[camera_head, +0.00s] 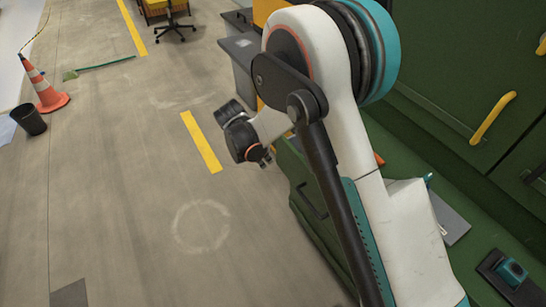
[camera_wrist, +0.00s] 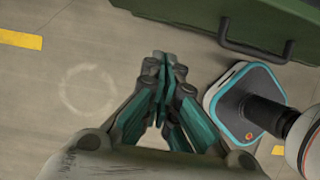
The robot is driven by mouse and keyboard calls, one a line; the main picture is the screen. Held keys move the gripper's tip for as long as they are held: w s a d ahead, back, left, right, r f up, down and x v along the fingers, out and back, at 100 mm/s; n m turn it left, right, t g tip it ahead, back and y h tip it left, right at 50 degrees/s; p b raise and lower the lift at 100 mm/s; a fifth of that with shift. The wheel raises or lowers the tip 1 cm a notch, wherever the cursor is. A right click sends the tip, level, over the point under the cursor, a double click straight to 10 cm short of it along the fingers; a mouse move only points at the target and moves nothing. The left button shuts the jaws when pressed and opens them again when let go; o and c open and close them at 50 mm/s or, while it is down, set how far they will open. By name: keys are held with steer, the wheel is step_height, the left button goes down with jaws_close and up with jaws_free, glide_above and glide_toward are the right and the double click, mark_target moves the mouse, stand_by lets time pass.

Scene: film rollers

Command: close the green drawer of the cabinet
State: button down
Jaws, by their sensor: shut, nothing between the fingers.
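The green drawer front (camera_head: 302,178) with a dark bar handle (camera_head: 313,203) shows left of and partly behind my arm in the camera_head view. In the camera_wrist view the green drawer front (camera_wrist: 190,20) runs along the top right, with its dark handle (camera_wrist: 255,47). My arm hides much of the cabinet, so I cannot tell how far the drawer stands out. My gripper (camera_head: 265,160) is near the far end of the green front. In the camera_wrist view my gripper (camera_wrist: 164,62) is shut and empty, with its tips apart from the drawer and handle.
Dark green cabinets with a yellow handle (camera_head: 493,117) stand at the right. A grey cabinet (camera_head: 242,52) stands beyond my gripper. An orange cone (camera_head: 45,88) and a black bin (camera_head: 29,120) stand at the left. The floor left of the drawer is clear.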

steer(key=w+d+f+b, duration=0.4)
steer(key=d+f+b, duration=0.1)
steer(key=f, duration=0.4)
steer(key=shift+d, duration=0.7)
steer(key=shift+w, duration=0.1)
